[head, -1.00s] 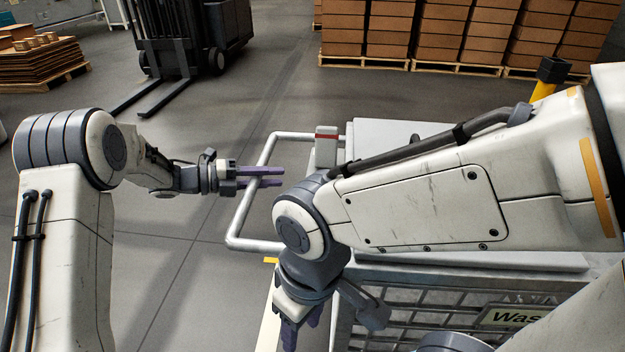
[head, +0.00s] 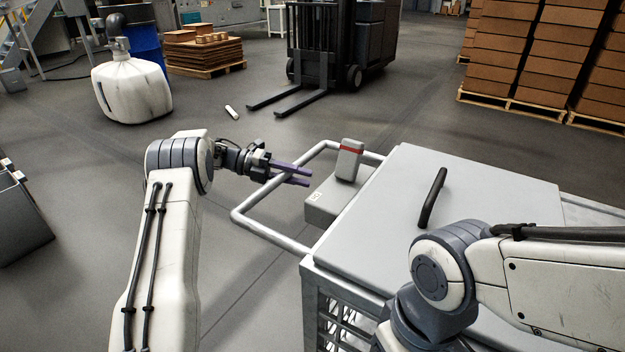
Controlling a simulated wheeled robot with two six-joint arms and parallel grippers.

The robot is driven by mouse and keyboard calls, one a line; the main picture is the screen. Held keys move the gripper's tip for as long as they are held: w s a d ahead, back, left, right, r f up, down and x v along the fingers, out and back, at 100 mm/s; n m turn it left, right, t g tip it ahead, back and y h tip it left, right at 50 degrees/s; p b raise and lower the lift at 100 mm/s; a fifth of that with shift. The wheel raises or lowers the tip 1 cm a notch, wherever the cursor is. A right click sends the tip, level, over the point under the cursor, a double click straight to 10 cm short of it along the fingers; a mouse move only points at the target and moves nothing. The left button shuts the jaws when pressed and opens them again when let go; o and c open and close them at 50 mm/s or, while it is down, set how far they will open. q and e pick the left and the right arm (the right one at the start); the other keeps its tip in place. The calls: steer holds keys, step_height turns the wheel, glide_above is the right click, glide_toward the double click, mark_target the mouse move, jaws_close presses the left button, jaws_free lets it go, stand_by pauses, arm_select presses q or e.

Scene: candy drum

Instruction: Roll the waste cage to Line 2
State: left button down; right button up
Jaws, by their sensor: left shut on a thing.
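The waste cage is the grey wheeled cage with a flat lid (head: 480,185), a black lid handle (head: 433,198) and mesh sides, at the right. Its pale tubular push bar (head: 268,238) sticks out to the left. A grey post with a red band (head: 349,160) stands near the bar, above a grey box (head: 328,202). My left gripper (head: 300,175) is shut on the push bar, its purple fingers crossing the bar's left side. My right arm bends over the cage's near side. My right gripper is below the picture's edge.
A black forklift (head: 340,45) stands behind with its forks on the floor. Stacked boxes on pallets (head: 540,60) are at the back right. Floor near the bar is clear.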

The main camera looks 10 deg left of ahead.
arm_select(q)
steer(key=shift+w+a, duration=0.1)
steer(key=shift+a, duration=0.05)
steer(key=c, duration=0.7)
jaws_free()
steer(key=shift+o, duration=0.2)
steer(key=a+r+p, duration=0.1)
steer(key=a, duration=0.9)
steer(key=shift+s+a+r, duration=0.2)
steer(key=shift+s+r, duration=0.1)
steer(key=shift+r, duration=0.1)
